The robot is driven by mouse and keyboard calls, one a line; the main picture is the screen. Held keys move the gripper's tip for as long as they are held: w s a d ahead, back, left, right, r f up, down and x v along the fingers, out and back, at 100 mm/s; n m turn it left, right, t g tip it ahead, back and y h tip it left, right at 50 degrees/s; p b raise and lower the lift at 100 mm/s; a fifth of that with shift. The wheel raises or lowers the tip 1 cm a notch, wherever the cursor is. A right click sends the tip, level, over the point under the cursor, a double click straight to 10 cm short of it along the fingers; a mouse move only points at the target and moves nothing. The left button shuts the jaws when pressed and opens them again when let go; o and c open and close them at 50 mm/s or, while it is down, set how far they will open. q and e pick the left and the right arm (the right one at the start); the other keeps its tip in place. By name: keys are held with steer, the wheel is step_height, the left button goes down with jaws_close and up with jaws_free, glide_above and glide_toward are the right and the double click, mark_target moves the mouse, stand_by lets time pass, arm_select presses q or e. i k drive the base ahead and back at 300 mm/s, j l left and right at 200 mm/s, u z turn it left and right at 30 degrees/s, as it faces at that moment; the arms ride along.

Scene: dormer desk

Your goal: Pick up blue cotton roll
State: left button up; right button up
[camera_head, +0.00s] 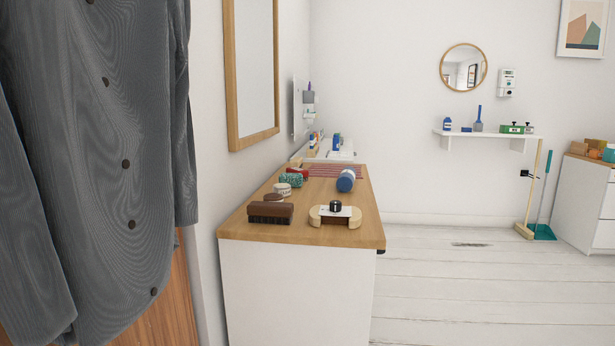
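A blue cylindrical roll with a pale end (346,181), which looks like the blue cotton roll, lies on its side on the wooden top of a white cabinet (234,226). It sits toward the right edge of that top, behind a light wooden brush-like item. Nothing covers it from this view. Neither of my grippers shows in the head view.
On the same top are a dark brown brush (271,212), a light wooden piece with a black-lidded jar (335,214), a teal patterned item (291,180) and a red striped mat (337,171). A grey jacket (100,150) hangs close at left.

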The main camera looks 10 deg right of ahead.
mark_target(345, 183)
steer(key=i+l+u, duration=0.1)
steer(key=l, duration=0.25)
steer(key=i+l+u, duration=0.15)
steer(key=l, duration=0.25)
steer(key=i+l+u, duration=0.1)
steer(key=i+l, duration=0.15)
steer(key=l, duration=0.15)
steer(key=i+l+u, duration=0.15)
steer(key=l, duration=0.25)
steer(key=i+l+u, duration=0.1)
steer(key=l, duration=0.3)
